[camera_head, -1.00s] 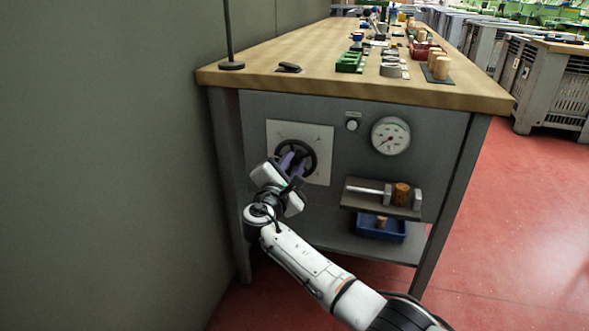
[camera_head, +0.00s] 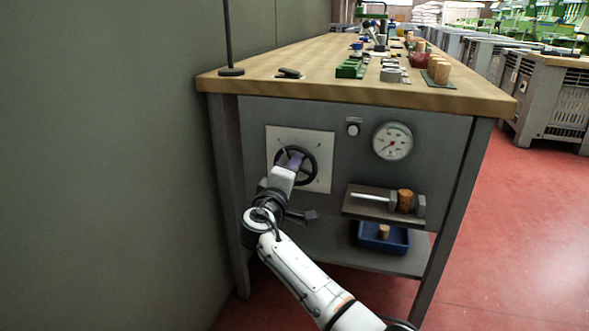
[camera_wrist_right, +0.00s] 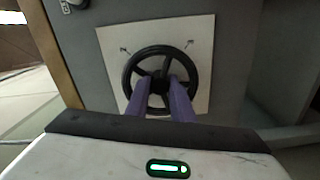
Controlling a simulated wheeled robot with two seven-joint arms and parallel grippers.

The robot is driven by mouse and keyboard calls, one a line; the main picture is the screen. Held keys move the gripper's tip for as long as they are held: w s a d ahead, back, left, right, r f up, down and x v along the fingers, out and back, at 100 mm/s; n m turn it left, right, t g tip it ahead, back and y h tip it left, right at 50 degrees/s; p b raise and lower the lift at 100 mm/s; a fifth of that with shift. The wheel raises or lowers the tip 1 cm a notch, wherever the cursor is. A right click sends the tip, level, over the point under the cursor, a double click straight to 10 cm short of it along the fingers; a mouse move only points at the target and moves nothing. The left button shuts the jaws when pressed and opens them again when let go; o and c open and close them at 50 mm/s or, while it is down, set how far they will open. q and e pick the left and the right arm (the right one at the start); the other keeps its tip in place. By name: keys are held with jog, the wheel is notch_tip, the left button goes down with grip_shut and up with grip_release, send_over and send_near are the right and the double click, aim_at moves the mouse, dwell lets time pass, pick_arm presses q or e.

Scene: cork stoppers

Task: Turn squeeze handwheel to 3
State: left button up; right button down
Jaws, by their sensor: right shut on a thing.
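The black squeeze handwheel (camera_head: 309,166) is mounted on a pale square plate (camera_head: 322,146) on the end panel of the bench. In the right wrist view the handwheel (camera_wrist_right: 189,66) shows its spokes and hub, with small marks on the plate (camera_wrist_right: 202,32) around it; the marks are too small to read. My right gripper (camera_head: 294,160) is at the wheel, its purple fingers shut on it. In the wrist view the fingers (camera_wrist_right: 160,88) reach the lower part of the wheel near the hub. The left gripper is not in view.
A round dial gauge (camera_head: 392,141) and a small knob (camera_head: 353,129) sit right of the plate. Below them a shelf (camera_head: 360,208) holds a clamp with a cork (camera_head: 405,200), above a blue bin (camera_head: 398,246). A wall stands close on the left.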

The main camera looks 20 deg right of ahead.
jog(key=m, duration=0.4)
jog(key=shift+a+f+m, duration=0.1)
jog(key=shift+m, duration=0.2)
jog(key=m, duration=0.3)
jog(key=shift+m, duration=0.4)
jog(key=m, duration=1.2)
jog(key=shift+m, duration=0.3)
jog(key=m, duration=0.4)
jog(key=shift+m, duration=0.3)
jog(key=m, duration=0.3)
jog(key=shift+m, duration=2.2)
